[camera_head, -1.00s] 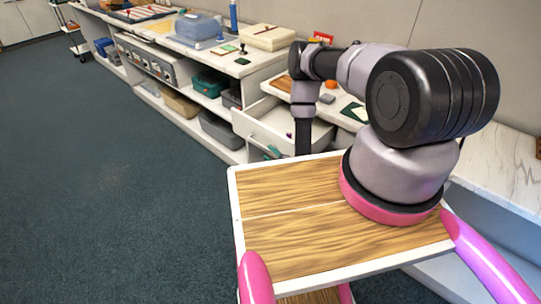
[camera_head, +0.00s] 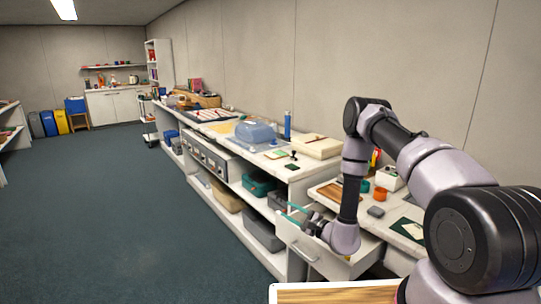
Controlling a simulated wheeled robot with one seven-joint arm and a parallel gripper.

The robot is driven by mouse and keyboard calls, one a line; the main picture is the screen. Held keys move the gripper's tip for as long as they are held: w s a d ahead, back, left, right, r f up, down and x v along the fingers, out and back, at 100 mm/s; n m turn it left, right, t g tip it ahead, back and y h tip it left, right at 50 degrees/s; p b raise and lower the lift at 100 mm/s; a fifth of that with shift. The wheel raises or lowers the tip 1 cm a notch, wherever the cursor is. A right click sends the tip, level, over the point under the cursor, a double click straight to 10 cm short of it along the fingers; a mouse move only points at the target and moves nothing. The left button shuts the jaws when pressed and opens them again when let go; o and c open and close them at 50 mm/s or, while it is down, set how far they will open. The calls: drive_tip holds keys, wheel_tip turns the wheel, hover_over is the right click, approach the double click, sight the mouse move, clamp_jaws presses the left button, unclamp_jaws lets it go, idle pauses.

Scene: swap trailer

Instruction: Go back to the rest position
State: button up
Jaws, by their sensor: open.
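My arm reaches up from its base at the lower right, bends at the elbow and comes down to the left. My gripper (camera_head: 296,216), with thin teal fingers, hangs at the front left of the pulled-out white drawer (camera_head: 311,258). It is open, and I see nothing between its fingers. The gripper is small in the view, and my wrist hides part of the drawer. Whether the fingers touch the drawer's edge I cannot tell.
A long white counter (camera_head: 262,160) with shelves and bins runs along the wall. An orange cup (camera_head: 380,194) and a grey block (camera_head: 376,211) stand on the lower worktop beside the drawer. The dark floor (camera_head: 110,215) at left is clear.

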drive_tip(key=s+a+r+n+g+y, duration=0.2)
drive_tip(key=r+n+g, duration=0.15)
drive_tip(key=r, duration=0.55)
drive_tip(key=s+a+r+n+g+y, duration=0.1)
drive_tip(key=s+r+n+g, duration=0.25)
drive_tip(key=r, duration=0.55)
drive_tip(key=s+a+r+n+g+y, duration=0.2)
drive_tip(key=r+n+g, duration=0.15)
drive_tip(key=r, duration=0.55)
drive_tip(key=s+d+r+n+g+h, duration=0.3)
drive_tip(key=s+r+g+h, duration=0.15)
drive_tip(key=s+r, duration=0.4)
drive_tip(key=s+d+r+t+h, duration=0.4)
drive_tip(key=s+d, duration=0.3)
drive_tip(key=d, duration=0.2)
drive_tip(key=s+d+r+t+h, duration=0.5)
drive_tip(key=s+d+r+h, duration=0.1)
drive_tip(key=d, duration=0.4)
drive_tip(key=shift+s+r+h, duration=0.4)
drive_tip(key=shift+h, duration=0.25)
